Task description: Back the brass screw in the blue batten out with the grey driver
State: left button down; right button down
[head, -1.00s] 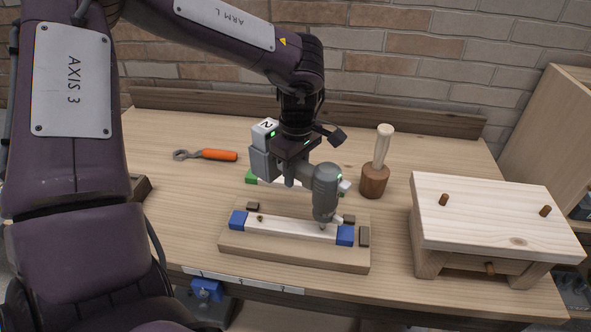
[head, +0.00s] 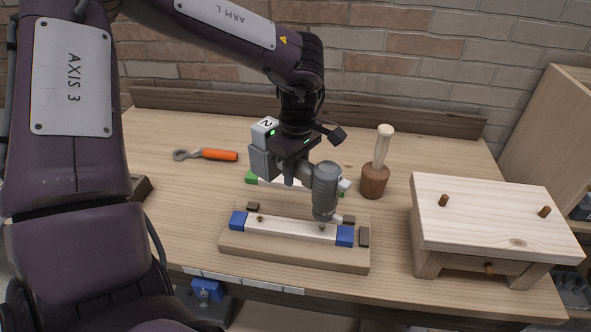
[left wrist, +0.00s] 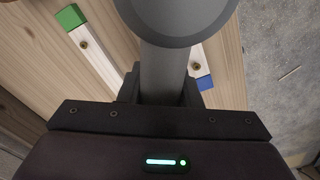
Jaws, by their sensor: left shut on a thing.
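My left gripper (head: 292,172) is shut on the grey driver (head: 325,187) and holds it upright over the right part of the blue batten. The driver's grip also fills the middle of the left wrist view (left wrist: 166,70). The blue batten (head: 285,227) is a pale strip with blue ends on a wooden base. A brass screw (head: 322,228) shows at its right end, just below the driver's nose; whether the bit touches it is unclear. A second screw (head: 260,219) sits at its left end. In the left wrist view one screw (left wrist: 196,65) shows near a blue end. My right gripper is not in view.
A green-ended batten (head: 251,177) lies behind, partly hidden by my gripper. An orange-handled wrench (head: 218,155) lies at the back left. A wooden mallet (head: 375,181) stands right of the driver. A small wooden bench (head: 490,215) stands at the right.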

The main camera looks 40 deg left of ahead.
aim_at(271, 124)
pick_arm(q)
jog(key=shift+w+f, duration=0.1)
jog(key=shift+f, duration=0.05)
dwell(0.5)
jog(key=shift+b, duration=0.3)
dwell(0.5)
dwell(0.3)
jog(key=shift+r+p, duration=0.85)
jog(key=shift+r, duration=0.1)
jog(key=shift+a+r+p, duration=0.1)
jog(key=shift+r+p, duration=0.35)
jog(key=shift+r, duration=0.25)
jog(key=a+r+p, duration=0.1)
jog(key=a, duration=0.1)
jog(key=a+r+p, duration=0.1)
jog(key=a, duration=0.1)
jog(key=a+r+p, duration=0.1)
jog(key=a+p, duration=0.1)
jog(key=shift+r, duration=0.3)
jog(key=shift+a, duration=0.45)
